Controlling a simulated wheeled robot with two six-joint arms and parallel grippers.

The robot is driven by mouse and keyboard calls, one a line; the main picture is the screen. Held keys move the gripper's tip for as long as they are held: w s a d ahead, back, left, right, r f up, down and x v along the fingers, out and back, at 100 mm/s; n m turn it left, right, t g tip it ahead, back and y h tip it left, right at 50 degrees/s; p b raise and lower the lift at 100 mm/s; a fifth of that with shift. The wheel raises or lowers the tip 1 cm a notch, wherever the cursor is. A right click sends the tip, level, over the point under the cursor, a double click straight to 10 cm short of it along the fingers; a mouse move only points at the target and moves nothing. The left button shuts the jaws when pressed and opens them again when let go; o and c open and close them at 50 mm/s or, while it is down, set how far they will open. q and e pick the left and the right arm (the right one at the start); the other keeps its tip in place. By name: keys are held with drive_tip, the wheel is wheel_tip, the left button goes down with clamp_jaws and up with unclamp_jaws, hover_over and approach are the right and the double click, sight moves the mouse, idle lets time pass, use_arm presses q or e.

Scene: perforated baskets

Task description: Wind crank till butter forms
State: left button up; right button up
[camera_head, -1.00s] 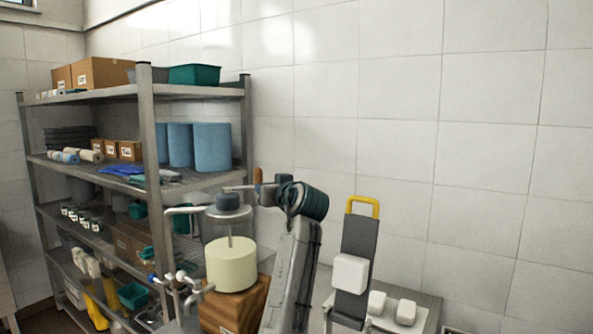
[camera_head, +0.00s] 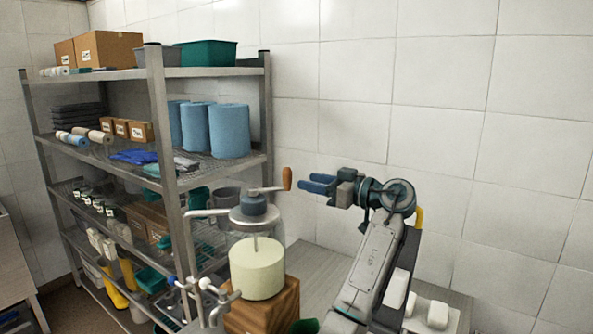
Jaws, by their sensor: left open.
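The butter churn is a clear jar with a pale yellow mass (camera_head: 257,268) in it and a grey-blue hub (camera_head: 253,204) on its lid. It stands upright on a wooden block (camera_head: 272,308). The crank arm reaches right from the hub to an upright orange-brown handle (camera_head: 287,179). My left gripper (camera_head: 311,186), with blue fingers, is open and empty just right of the handle, apart from it and pointing at it. My right gripper is not in view.
A metal shelf rack (camera_head: 158,150) with boxes and bins stands behind and left. Pipes with small levers (camera_head: 205,284) are close to the churn's left. White blocks (camera_head: 438,315) are at the lower right, partly behind my arm. The tiled wall is at the back.

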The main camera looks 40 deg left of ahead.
sight(287, 186)
use_arm(q)
drive_tip(key=a+p, duration=0.1)
drive_tip(key=a, duration=0.3)
drive_tip(key=s+a+p, duration=0.1)
drive_tip(key=a, duration=0.1)
drive_tip(key=shift+a+r+p, duration=0.1)
drive_tip(key=shift+a+p, duration=0.25)
drive_tip(key=shift+a, duration=0.05)
drive_tip(key=shift+s+a, duration=0.15)
drive_tip(key=shift+a, duration=0.3)
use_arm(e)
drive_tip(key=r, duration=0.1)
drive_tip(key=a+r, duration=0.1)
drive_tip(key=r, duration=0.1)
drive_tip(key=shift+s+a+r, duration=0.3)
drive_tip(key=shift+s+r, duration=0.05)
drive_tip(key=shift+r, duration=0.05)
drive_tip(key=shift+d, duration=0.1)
use_arm(q)
clamp_jaws()
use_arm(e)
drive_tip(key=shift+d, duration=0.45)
